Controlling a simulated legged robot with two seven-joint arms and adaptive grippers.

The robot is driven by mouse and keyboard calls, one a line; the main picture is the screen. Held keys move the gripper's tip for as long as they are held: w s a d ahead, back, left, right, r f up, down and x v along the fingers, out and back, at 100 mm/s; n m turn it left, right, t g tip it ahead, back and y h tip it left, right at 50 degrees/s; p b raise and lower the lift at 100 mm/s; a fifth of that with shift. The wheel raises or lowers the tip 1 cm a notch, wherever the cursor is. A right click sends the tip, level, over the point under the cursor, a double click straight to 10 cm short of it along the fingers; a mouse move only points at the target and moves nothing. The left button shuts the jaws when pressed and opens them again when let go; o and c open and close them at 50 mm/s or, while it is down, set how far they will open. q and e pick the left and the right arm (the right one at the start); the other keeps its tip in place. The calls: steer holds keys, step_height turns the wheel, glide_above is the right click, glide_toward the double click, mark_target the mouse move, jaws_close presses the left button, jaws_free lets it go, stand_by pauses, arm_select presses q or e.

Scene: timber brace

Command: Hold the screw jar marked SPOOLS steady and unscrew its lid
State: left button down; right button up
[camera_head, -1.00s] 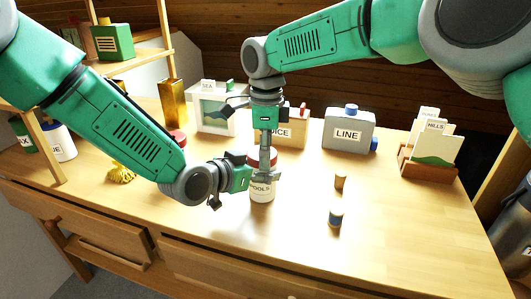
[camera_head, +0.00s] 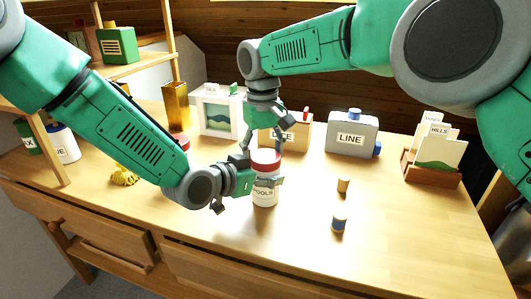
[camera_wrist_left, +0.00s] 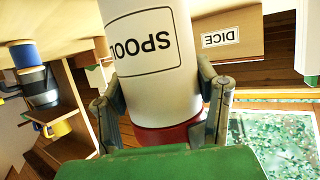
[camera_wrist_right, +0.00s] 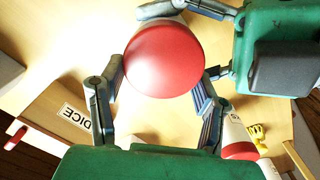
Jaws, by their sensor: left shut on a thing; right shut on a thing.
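The white jar marked SPOOLS (camera_head: 265,197) stands upright on the desk with its red lid (camera_head: 265,157) on top. My left gripper (camera_head: 264,181) is shut on the jar's body from the left; the left wrist view shows its fingers on either side of the white jar (camera_wrist_left: 155,75). My right gripper (camera_wrist_right: 163,78) is shut on the red lid (camera_wrist_right: 165,55), one finger on each side, in the right wrist view. Whether the lid has turned on the jar cannot be told.
Behind stand the DICE box (camera_head: 298,133), the LINE case (camera_head: 350,138) and the SEA box (camera_head: 218,113). Two small cylinders (camera_head: 343,185) (camera_head: 339,222) stand to the right. A card rack (camera_head: 432,172) is far right. The front right desk is clear.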

arm_select(q)
steer(key=shift+s+d, duration=0.2)
steer(key=shift+d, duration=0.05)
arm_select(e)
steer(key=shift+s+a+n, duration=0.1)
steer(key=shift+a+n, duration=0.2)
steer(key=shift+n, duration=0.2)
steer(key=o, duration=1.3)
steer(key=shift+c, duration=0.2)
arm_select(q)
steer(key=shift+w+a, duration=0.1)
arm_select(e)
steer(key=shift+d, duration=0.1)
